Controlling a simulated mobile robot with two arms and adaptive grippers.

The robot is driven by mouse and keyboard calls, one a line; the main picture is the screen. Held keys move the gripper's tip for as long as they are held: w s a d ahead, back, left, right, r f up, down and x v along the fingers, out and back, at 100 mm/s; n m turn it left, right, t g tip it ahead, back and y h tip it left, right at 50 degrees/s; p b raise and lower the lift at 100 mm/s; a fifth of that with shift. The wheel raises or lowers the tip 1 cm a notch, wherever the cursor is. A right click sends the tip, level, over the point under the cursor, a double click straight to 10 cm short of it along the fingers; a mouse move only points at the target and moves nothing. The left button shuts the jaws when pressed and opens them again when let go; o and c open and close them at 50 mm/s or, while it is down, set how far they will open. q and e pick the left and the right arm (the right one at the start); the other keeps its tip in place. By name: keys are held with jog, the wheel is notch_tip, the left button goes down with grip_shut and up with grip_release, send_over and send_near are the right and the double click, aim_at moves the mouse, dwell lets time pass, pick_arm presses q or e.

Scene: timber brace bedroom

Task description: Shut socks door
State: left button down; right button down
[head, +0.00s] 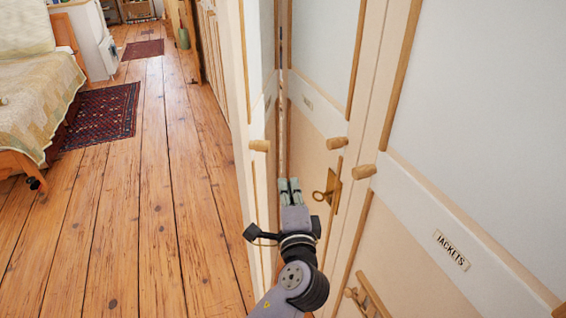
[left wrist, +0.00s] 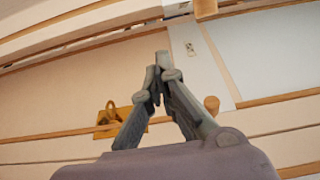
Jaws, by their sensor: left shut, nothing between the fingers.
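A narrow cream door panel (head: 310,125) with timber trim carries a wooden knob (head: 337,142), a small label (head: 307,103) too blurred to read, and a brass lock plate with a key (head: 330,187). A dark upright gap shows along its left edge; I cannot tell how far it stands open. Which door is the socks door is not readable. My left gripper (head: 290,184) is shut and empty, in front of the panel's lower left part. In the left wrist view its fingertips (left wrist: 161,62) meet, with the brass lock plate (left wrist: 104,121) to their left. My right gripper is not in view.
Another knob (head: 259,145) sits on the panel at left. The plank floor (head: 150,200) is open at left, with a bed (head: 35,110) and a dark red rug (head: 103,113) beyond.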

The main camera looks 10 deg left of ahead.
pick_arm(q)
jog(key=w+a+p, duration=0.3)
jog(key=w+a, duration=0.4)
jog(key=w, duration=0.2)
jog(key=shift+w, duration=0.15)
jog(key=shift+r, duration=0.1)
